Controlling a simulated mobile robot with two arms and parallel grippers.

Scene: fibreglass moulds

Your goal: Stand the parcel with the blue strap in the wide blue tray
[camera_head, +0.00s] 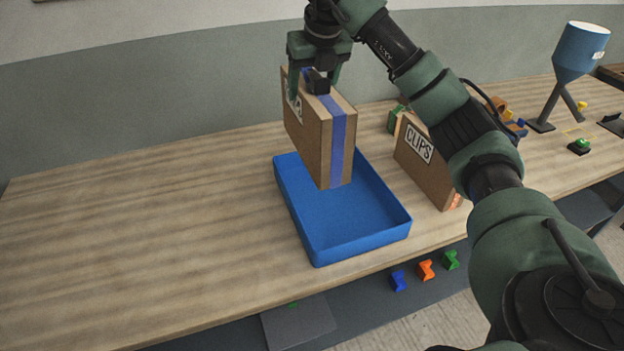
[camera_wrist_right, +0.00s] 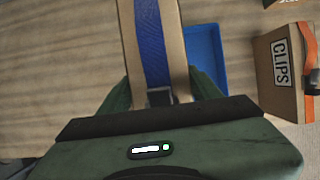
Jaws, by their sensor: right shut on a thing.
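The parcel with the blue strap (camera_head: 318,135) is a tall brown box held upright in the head view. My right gripper (camera_head: 316,82) is shut on its top edge from above. The parcel hangs over the back part of the wide blue tray (camera_head: 362,243); whether its bottom touches the tray floor I cannot tell. In the right wrist view the parcel (camera_wrist_right: 176,20) runs up from my right gripper (camera_wrist_right: 160,97), and a corner of the blue tray (camera_wrist_right: 208,58) shows beside it. The rest of the tray floor is empty. My left gripper is not in view.
Another brown parcel labelled CLIPS (camera_head: 425,170), with an orange strap (camera_wrist_right: 311,48), stands right of the tray. A blue funnel on a stand (camera_head: 578,50) is at the far right. The wooden table (camera_head: 130,230) is clear to the left. Small coloured pieces (camera_head: 425,270) lie below the front edge.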

